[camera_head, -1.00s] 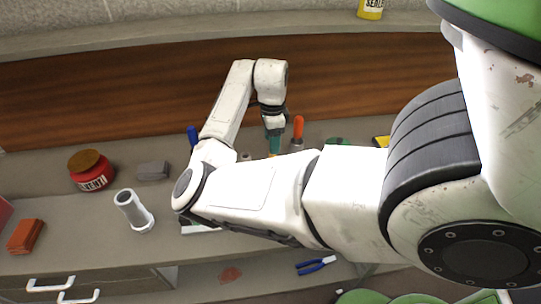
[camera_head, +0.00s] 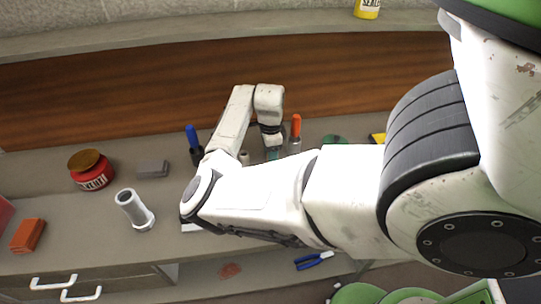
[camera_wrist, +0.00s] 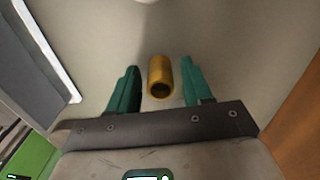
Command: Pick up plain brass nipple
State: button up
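The plain brass nipple (camera_wrist: 160,77) is a short gold-coloured tube with an open end, seen in the wrist view. It lies between the two green fingers of my gripper (camera_wrist: 160,90). The fingers are open, with a gap visible on each side of the nipple. In the head view my gripper (camera_head: 272,153) is low at the worktop, partly hidden behind my arm. The nipple is hidden in the head view.
A blue-handled tool (camera_head: 193,140) and an orange-handled tool (camera_head: 296,130) stand on either side of my gripper. A red jar (camera_head: 91,173), a grey block (camera_head: 152,169), a white pipe piece (camera_head: 134,209) and an orange block (camera_head: 28,235) are at left. A wooden backboard (camera_head: 110,98) rises behind.

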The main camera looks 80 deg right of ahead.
grip_shut()
jog(key=shift+r, duration=0.1)
dwell(0.3)
